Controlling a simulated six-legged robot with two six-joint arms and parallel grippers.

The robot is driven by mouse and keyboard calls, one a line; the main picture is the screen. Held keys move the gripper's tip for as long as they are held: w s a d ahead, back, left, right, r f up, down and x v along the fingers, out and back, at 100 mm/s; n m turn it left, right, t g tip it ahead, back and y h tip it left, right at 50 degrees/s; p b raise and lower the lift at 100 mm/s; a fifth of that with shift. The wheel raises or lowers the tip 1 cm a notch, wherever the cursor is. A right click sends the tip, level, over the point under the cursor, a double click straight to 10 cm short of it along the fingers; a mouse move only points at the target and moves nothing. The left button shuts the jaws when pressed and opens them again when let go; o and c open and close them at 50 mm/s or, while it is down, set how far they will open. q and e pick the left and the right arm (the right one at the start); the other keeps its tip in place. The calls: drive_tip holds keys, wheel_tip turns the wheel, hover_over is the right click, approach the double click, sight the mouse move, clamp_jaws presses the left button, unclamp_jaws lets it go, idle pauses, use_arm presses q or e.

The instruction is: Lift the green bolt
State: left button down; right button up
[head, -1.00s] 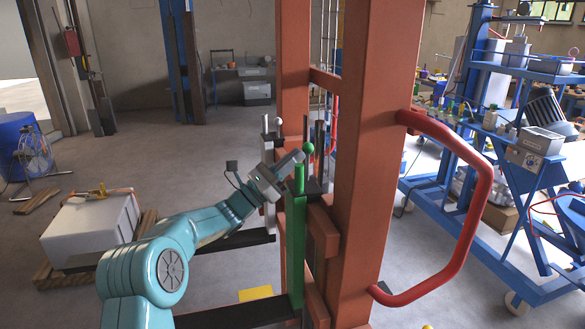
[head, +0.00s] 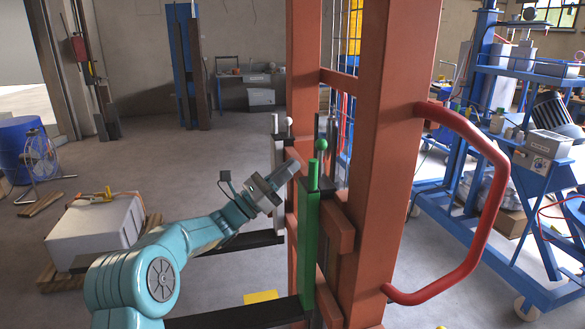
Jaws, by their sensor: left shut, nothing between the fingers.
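The green bolt (head: 313,175) stands upright at the top of a green upright (head: 304,240), in front of the orange-red frame. A green ball knob (head: 321,144) shows just above and to the right of it. My left gripper (head: 294,167) is shut and empty. Its fingertips point right, just left of the bolt's upper part, with a small gap between them in the picture. I cannot tell the distance in depth. My right gripper is not in view.
The orange-red frame (head: 395,150) with a red curved handle (head: 497,200) stands close on the right. Black forks (head: 235,314) reach left near the floor. A white box (head: 95,232) lies on a pallet at left. A blue trolley (head: 540,185) stands at right.

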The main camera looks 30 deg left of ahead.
use_arm(q)
drive_tip(key=b+v, duration=0.2)
drive_tip(key=v, duration=0.6)
drive_tip(key=shift+s+f, duration=0.2)
drive_tip(key=shift+s, duration=0.05)
drive_tip(key=shift+a+f, duration=0.1)
drive_tip(key=shift+a, duration=0.05)
